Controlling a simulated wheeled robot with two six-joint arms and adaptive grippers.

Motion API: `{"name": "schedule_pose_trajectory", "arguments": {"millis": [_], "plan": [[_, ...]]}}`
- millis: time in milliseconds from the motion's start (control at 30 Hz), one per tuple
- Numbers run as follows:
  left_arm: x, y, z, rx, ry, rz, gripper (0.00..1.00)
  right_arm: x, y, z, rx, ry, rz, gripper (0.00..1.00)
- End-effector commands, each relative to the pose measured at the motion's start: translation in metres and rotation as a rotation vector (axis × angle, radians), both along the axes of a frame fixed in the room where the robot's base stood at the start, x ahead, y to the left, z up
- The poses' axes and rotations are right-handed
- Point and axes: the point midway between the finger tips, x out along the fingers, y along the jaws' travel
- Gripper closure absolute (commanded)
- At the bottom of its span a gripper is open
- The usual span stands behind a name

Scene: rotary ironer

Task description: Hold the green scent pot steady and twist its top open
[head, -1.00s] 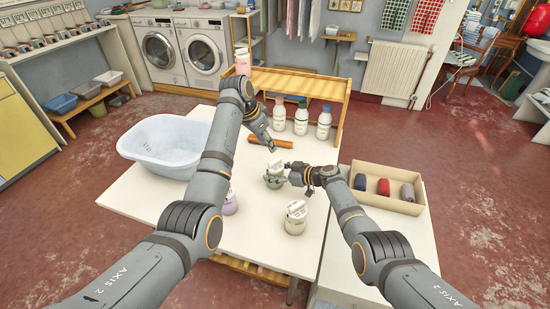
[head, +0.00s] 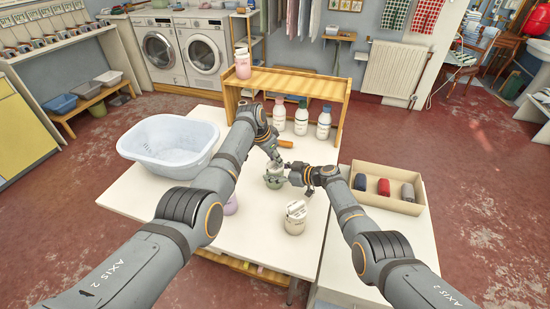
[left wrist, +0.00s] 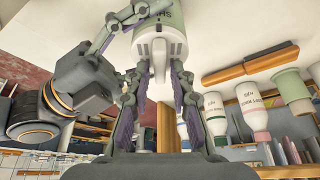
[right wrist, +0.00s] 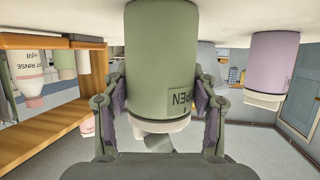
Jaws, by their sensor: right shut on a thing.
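The green scent pot (head: 274,182) stands on the white table in the head view, with its white top partly hidden by my left gripper. My right gripper (head: 292,176) is shut on the pot's body from the right. The right wrist view shows the green pot (right wrist: 160,60) between its two pads, with part of a label reading "PEN". My left gripper (head: 280,160) is just above the pot. In the left wrist view its open fingers (left wrist: 159,75) lie on either side of the white top's ridge (left wrist: 160,55), with gaps visible at both sides.
A cream pot (head: 295,217) and a purple pot (head: 231,205) stand nearby. A blue-white basin (head: 170,140) is at left, and a box (head: 375,200) with rolled cloths at right. Three bottles (head: 302,118) stand by the wooden shelf (head: 290,84), which carries a pink pot (head: 242,66).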

Motion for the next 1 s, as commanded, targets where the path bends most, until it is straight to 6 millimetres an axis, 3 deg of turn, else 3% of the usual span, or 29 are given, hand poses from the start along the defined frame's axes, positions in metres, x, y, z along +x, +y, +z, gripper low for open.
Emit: {"name": "schedule_pose_trajectory", "arguments": {"millis": [133, 567, 1000], "plan": [[0.0000, 0.0002, -0.0001, 0.000, 0.000, 0.000, 1.00, -0.0002, 0.0001, -0.0004, 0.000, 0.000, 0.001, 0.79], [0.0001, -0.0005, 0.0000, 0.000, 0.000, 0.043, 1.00, -0.0002, 0.0001, -0.0004, 0.000, 0.000, 0.000, 0.79], [0.0003, -0.0005, -0.0002, 0.000, -0.001, 0.353, 1.00, -0.0004, 0.0003, -0.0004, 0.000, 0.000, 0.001, 0.79]]}}
